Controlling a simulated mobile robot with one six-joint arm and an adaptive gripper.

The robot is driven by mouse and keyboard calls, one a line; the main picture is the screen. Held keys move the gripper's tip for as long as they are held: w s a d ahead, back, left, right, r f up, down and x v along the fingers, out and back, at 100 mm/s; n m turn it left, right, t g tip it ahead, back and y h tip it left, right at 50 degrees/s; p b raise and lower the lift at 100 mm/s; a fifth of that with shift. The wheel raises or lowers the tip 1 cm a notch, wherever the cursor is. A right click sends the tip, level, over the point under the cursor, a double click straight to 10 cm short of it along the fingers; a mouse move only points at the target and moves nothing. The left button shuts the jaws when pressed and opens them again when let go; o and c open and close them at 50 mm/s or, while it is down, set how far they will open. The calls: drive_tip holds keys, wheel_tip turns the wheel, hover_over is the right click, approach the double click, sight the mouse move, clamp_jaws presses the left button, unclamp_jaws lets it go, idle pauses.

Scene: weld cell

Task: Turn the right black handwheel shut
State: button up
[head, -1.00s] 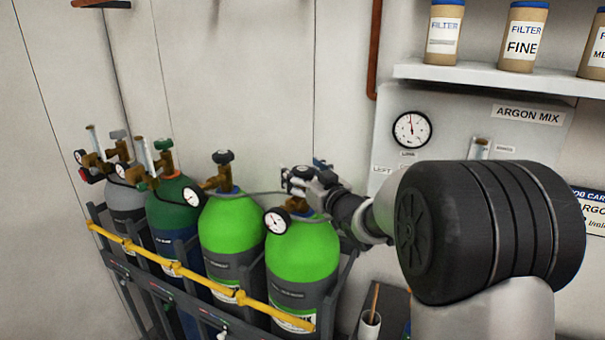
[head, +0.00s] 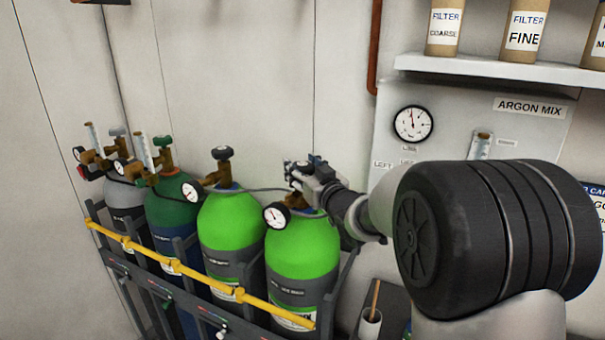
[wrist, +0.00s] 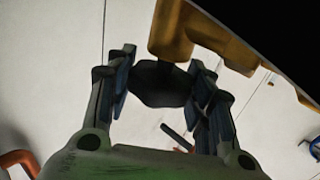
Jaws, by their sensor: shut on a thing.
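Two bright green cylinders stand side by side. The left one (head: 231,232) has its black handwheel (head: 222,153) in plain view. The right one (head: 303,250) has a brass valve and a round gauge (head: 277,215). My gripper (head: 302,174) is at the top of the right cylinder's valve and hides its handwheel in the head view. In the wrist view, the right black handwheel (wrist: 160,84) sits between the two fingers of my gripper (wrist: 162,77), beside the brass valve body (wrist: 172,35). The fingers are shut on it.
A dark green cylinder (head: 174,204) and a grey one stand farther left. A yellow bar (head: 203,279) crosses the rack's front. A wall panel with a dial (head: 413,124) and a shelf (head: 480,69) with filter tubes are at right. A cup (head: 370,324) stands below.

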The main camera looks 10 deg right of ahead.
drive_tip(key=shift+f+m+h+b, duration=0.1)
drive_tip(key=shift+m+h+b, duration=0.4)
drive_tip(key=shift+h+b, duration=0.5)
drive_tip(key=o, duration=1.1)
drive_tip(key=s, duration=0.4)
drive_tip(key=s+d, duration=0.1)
drive_tip(key=s, duration=0.7)
drive_tip(key=shift+d, duration=0.35)
